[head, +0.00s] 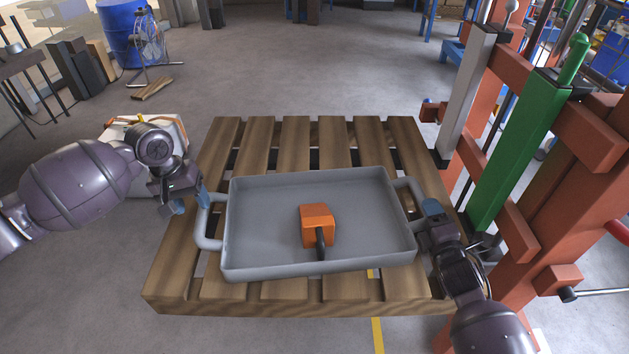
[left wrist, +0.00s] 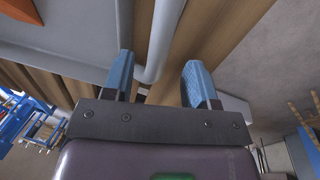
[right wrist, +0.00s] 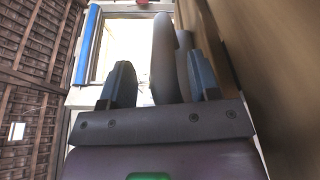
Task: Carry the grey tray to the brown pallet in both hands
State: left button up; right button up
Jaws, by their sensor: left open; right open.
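The grey tray (head: 270,262) appears to rest on the slats of the brown pallet (head: 170,265), with a loop handle at each end. An orange block with a dark stem (head: 317,224) is inside it. My left gripper (head: 190,202) is open at the tray's left handle (head: 203,243). In the left wrist view the handle bar (left wrist: 158,45) runs between the open fingers (left wrist: 158,80), nearer one of them. My right gripper (head: 432,210) is open at the right handle (head: 405,184). In the right wrist view a grey handle bar (right wrist: 164,60) shows between the fingers (right wrist: 160,85).
A red frame with a green post (head: 520,150) stands close to the pallet's right side. A white box (head: 170,125) is behind my left arm. A fan (head: 148,45) and blue drum (head: 122,30) stand at the back left. The floor behind the pallet is clear.

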pick_arm(q)
jog(key=r, duration=0.2)
jog(key=a+r, duration=0.1)
jog(key=r, duration=0.1)
jog(key=shift+r, duration=0.35)
pick_arm(e)
jog(key=s, duration=0.4)
jog(key=s+d, duration=0.1)
jog(key=s, duration=0.7)
jog(key=shift+d, duration=0.15)
pick_arm(q)
jog(key=shift+s, duration=0.1)
